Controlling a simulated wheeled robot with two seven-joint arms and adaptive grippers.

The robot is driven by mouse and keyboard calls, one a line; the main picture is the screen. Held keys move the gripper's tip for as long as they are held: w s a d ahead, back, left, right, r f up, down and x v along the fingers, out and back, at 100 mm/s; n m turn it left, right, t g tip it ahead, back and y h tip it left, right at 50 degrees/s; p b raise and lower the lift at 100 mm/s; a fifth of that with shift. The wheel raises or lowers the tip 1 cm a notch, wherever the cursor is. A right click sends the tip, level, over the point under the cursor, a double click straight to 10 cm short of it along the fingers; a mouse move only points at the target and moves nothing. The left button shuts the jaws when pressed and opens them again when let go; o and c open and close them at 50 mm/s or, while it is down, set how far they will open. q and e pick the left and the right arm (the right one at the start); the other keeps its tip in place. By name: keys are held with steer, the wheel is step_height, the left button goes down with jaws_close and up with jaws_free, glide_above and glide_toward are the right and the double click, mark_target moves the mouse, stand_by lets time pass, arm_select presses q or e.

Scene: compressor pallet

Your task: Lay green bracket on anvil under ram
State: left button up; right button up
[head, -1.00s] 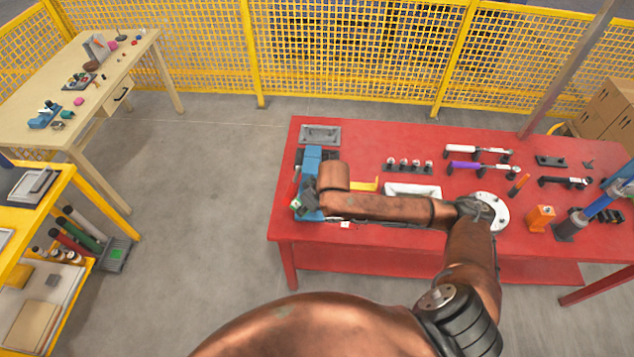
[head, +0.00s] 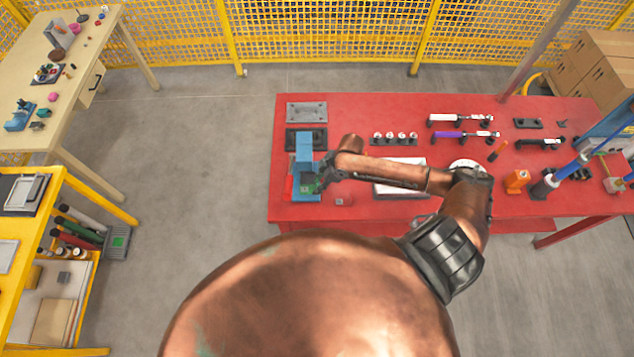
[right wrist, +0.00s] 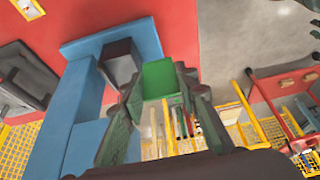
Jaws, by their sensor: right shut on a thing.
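The blue press (head: 304,146) stands at the left end of the red table and also shows in the right wrist view (right wrist: 75,125). My right gripper (head: 312,187) is at its near end. In the right wrist view my right gripper (right wrist: 158,92) is shut on the green bracket (right wrist: 160,78), which sits between the fingertips. A dark block (right wrist: 120,60) on the press's blue plate lies just beside the bracket; I cannot tell whether they touch or whether it is the anvil or the ram. The bracket is small in the head view (head: 306,189). My left gripper is not in view.
The red table (head: 350,108) carries a grey tray (head: 306,112), a white tray (head: 400,189) partly under my right arm, tools on stands and an orange block (head: 517,181). A yellow cart (head: 60,185) and a wooden bench (head: 75,120) stand left, with clear floor between.

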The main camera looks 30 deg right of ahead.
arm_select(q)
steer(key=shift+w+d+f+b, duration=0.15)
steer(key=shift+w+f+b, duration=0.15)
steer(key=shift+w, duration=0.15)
arm_select(e)
steer(key=shift+f, duration=1.65)
steer(key=shift+w+d, duration=0.15)
steer(key=shift+d, duration=0.05)
arm_select(q)
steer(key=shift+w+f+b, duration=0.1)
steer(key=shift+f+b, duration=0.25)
steer(key=shift+b, duration=0.05)
arm_select(e)
steer(key=shift+w+d+f, duration=0.1)
steer(key=shift+w+d, duration=0.3)
steer(key=shift+w, duration=0.3)
steer(key=shift+w+d, duration=0.4)
steer(key=shift+w, duration=0.25)
steer(key=shift+w+d, duration=0.1)
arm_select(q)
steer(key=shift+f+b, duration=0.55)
arm_select(e)
steer(key=shift+w+d, duration=0.4)
steer(key=shift+w, duration=0.3)
steer(key=shift+w+d, duration=0.4)
steer(key=shift+w, duration=0.3)
